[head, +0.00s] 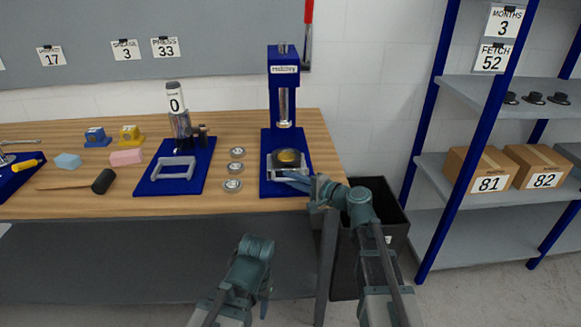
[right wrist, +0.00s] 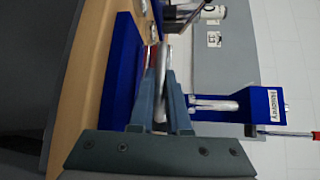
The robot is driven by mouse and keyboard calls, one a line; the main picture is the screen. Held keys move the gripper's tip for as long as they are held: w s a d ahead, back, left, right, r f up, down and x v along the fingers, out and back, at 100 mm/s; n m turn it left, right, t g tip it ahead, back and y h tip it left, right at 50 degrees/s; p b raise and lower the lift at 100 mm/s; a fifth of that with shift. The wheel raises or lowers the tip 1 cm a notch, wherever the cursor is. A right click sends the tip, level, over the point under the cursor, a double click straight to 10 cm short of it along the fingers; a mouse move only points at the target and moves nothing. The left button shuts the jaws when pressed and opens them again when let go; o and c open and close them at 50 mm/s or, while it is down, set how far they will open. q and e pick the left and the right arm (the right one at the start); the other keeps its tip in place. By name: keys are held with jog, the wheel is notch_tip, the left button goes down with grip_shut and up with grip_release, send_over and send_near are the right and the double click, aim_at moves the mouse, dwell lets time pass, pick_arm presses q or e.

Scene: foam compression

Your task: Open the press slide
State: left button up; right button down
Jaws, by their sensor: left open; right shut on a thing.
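The blue press (head: 284,60) stands at the right end of the wooden bench, with its lever raised and a silver ram above the bed. Its grey slide (head: 272,166) sits at the front of the press base, with a round dark and yellowish piece (head: 289,157) on it. My right gripper (head: 292,178) is at the slide's front edge. In the right wrist view its fingers are closed around a silver bar handle (right wrist: 160,98), beside the blue base (right wrist: 119,75). My left gripper (head: 263,285) is open and empty, low in front of the bench.
Several silver discs (head: 236,168) lie left of the press. Further left are a blue stand with a grey frame (head: 176,172), a mallet (head: 103,181) and small blocks. A dark bin (head: 397,232) stands right of the bench, near shelves holding boxes (head: 478,170).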

jog(key=s, duration=0.3)
jog(key=c, duration=0.9)
grip_release()
jog(key=shift+w, duration=0.1)
jog(key=p+v, duration=0.2)
jog(key=v, duration=1.1)
jog(key=shift+s+d, duration=0.25)
jog(key=shift+d, duration=0.1)
